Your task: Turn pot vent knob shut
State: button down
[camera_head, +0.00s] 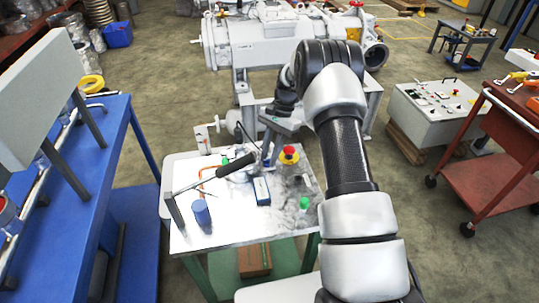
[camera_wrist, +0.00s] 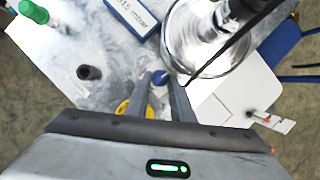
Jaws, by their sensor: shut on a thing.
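The pot (camera_wrist: 200,68) is a round, shiny metal vessel at the upper right of the wrist view, with metal fittings on top. A small blue knob (camera_wrist: 159,77) shows beside its rim, between my fingertips. I take it as the vent knob. My gripper (camera_wrist: 161,84) is shut on this knob, with one dark finger on each side. In the head view my gripper (camera_head: 268,154) reaches down to the back of the table. There the knob and pot are mostly hidden by the gripper and a black-handled lever (camera_head: 237,165). The knob's turn angle cannot be told.
On the metal-topped table (camera_head: 225,235) stand a red stop button (camera_head: 289,153) close right of my gripper, a blue box (camera_head: 262,190), a blue cylinder (camera_head: 201,212) and a green-capped item (camera_head: 304,202). A blue bench (camera_head: 95,150) is at left. A large grey machine (camera_head: 262,45) stands behind.

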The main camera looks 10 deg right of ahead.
jog(key=c, duration=1.5)
grip_release()
jog(key=shift+c, duration=0.2)
